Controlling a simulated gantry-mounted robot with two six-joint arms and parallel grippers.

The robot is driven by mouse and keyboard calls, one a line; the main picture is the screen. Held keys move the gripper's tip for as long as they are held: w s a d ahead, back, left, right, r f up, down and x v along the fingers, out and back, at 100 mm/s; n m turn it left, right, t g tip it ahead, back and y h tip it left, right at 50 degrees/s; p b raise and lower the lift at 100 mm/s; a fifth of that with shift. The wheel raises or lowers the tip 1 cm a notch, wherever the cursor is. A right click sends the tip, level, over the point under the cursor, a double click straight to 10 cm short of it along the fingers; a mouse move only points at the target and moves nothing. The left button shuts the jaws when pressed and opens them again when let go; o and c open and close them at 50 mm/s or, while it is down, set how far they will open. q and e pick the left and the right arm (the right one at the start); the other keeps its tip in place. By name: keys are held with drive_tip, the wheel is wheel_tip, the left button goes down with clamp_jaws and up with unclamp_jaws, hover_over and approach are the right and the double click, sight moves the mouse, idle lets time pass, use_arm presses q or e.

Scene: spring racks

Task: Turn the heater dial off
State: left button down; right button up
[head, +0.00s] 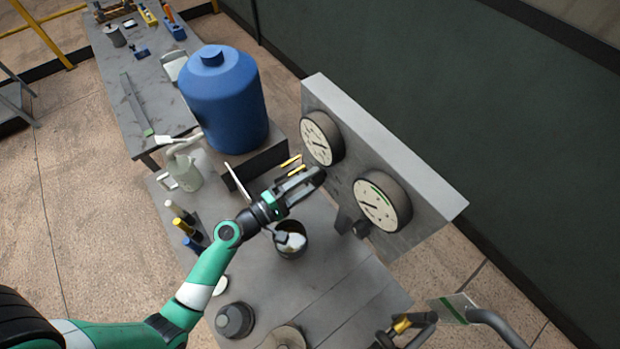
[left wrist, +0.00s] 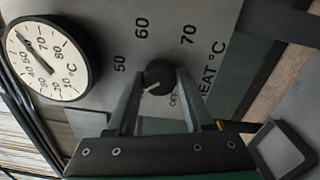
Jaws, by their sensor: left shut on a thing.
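The heater dial is a small black round knob (left wrist: 158,76) with a white mark, on a grey panel (left wrist: 105,35) in the left wrist view. The numbers 50, 60 and 70 surround it, with OFF and HEAT °C printed beside it. The white mark points down and left in that view, away from the OFF print. My left gripper (left wrist: 158,90) is shut on the knob, one finger on each side. In the head view my left gripper (head: 318,175) reaches the panel below the left gauge (head: 322,138) and hides the knob. My right gripper is not visible.
A second gauge (head: 382,201) and another black knob (head: 362,229) sit to the right on the panel. On the bench are a blue tank (head: 222,100), a dark pot (head: 291,240), a pale jug (head: 185,172) and coloured-handled tools. Grey tubing (head: 500,325) stands at lower right.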

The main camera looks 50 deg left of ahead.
use_arm(q)
drive_tip(key=n+p, duration=0.1)
drive_tip(key=n, duration=0.2)
drive_tip(key=shift+r+n, duration=0.1)
drive_tip(key=shift+n, duration=0.3)
drive_tip(key=n+p, duration=0.1)
drive_tip(key=n, duration=0.3)
drive_tip(key=shift+n+p, duration=0.35)
drive_tip(key=shift+n, duration=0.05)
drive_tip(key=n+p, duration=0.1)
drive_tip(key=n, duration=0.3)
drive_tip(key=shift+p, duration=0.35)
drive_tip(key=shift+n+y+p, duration=0.3)
drive_tip(key=shift+n+p, duration=0.25)
drive_tip(key=shift+n, duration=1.25)
drive_tip(key=shift+c, duration=1.4)
unclamp_jaws()
drive_tip(key=shift+s, duration=0.1)
